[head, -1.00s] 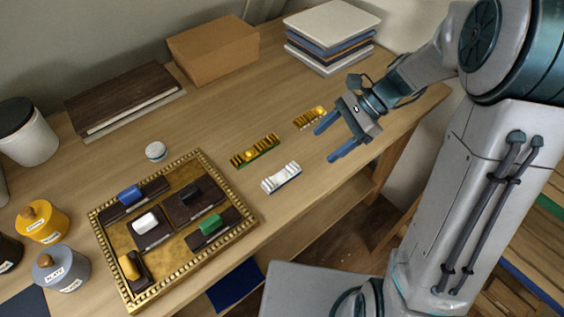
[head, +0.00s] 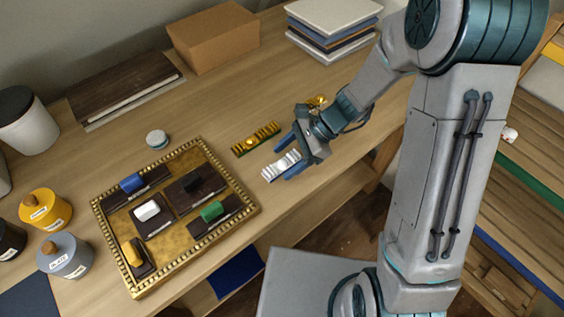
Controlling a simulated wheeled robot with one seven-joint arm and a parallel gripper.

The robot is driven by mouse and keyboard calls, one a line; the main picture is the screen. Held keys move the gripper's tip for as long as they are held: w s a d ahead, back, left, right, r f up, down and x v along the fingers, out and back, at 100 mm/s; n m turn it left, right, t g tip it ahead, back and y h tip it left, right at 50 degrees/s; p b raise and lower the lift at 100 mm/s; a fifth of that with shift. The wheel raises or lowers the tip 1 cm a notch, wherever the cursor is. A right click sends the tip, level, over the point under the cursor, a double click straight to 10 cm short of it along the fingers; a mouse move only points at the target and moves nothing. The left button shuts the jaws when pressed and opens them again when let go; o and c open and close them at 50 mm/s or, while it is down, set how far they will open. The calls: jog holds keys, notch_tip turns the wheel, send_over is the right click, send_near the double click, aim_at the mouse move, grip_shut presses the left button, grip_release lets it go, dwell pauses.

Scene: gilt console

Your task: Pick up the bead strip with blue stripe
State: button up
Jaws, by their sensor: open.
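The bead strip with blue stripe (head: 275,171) is a short white ribbed strip lying on the wooden table, right of the gilt tray. A thin blue edge showed on it earlier; now its right end is close to my fingers. My gripper (head: 282,160) is open, with its two blue fingers reaching over the right part of the strip, one on its far side and one on its near side. I cannot tell whether the fingers touch it.
A gold bead strip with a green edge (head: 256,140) lies just behind. Another gold strip (head: 317,102) is partly hidden by my gripper. The gilt tray (head: 251,207) with several coloured blocks stands left. A cardboard box (head: 213,40) and stacked books (head: 333,17) are at the back.

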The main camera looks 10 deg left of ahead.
jog(key=shift+s+a+f, duration=0.1)
jog(key=shift+a+f, duration=0.05)
jog(key=shift+f, duration=0.05)
jog(key=c, duration=1.3)
jog(key=shift+r, duration=0.2)
